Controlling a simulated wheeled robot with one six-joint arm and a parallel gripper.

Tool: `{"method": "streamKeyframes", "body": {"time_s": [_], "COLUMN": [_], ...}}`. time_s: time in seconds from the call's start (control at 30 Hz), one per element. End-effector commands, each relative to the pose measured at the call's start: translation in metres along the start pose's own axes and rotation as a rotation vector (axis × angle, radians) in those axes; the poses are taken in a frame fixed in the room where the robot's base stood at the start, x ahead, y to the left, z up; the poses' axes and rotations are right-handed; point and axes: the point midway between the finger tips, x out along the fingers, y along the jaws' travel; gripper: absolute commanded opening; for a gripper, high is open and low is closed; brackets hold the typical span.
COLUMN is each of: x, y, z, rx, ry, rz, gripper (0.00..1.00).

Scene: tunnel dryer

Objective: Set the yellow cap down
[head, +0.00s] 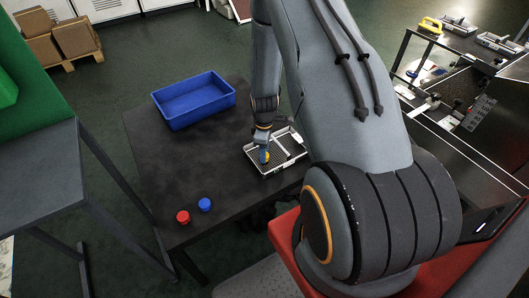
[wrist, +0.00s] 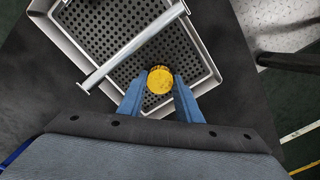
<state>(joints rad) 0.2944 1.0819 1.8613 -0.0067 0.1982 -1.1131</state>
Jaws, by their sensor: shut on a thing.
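The yellow cap (wrist: 160,80) is held between the two blue fingers of my gripper (wrist: 160,98), which is shut on it. In the wrist view the cap is over the near end of a perforated metal tray (wrist: 215,55) with a bar handle. I cannot tell whether the cap touches the tray floor. In the head view my gripper (head: 263,150) points down over the left part of the tray (head: 262,170), and the yellow cap (head: 264,157) shows only in part.
The tray lies on a dark table (head: 165,160) near its right edge. A blue bin (head: 193,100) stands at the back. A red cap (head: 183,217) and a blue cap (head: 205,204) stand at the front. The table's left middle is clear.

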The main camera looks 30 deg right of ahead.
Motion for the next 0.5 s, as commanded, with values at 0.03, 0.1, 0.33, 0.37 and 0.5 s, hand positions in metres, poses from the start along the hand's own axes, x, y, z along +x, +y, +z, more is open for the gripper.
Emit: {"method": "streamKeyframes", "body": {"time_s": [0.03,0.1,0.33,0.37,0.5], "x": [0.0023,0.0039,0.0043,0.0050,0.0070], "y": [0.0002,0.0003,0.0004,0.0003,0.0003], "z": [-0.0002,-0.0003,-0.0003,-0.0003,-0.0003], "rx": [0.000,0.000,0.000,0.000,0.000], "ry": [0.000,0.001,0.001,0.000,0.001], "rz": [0.001,0.001,0.001,0.001,0.001], "gripper": [0.11,0.11,0.11,0.11,0.40]}}
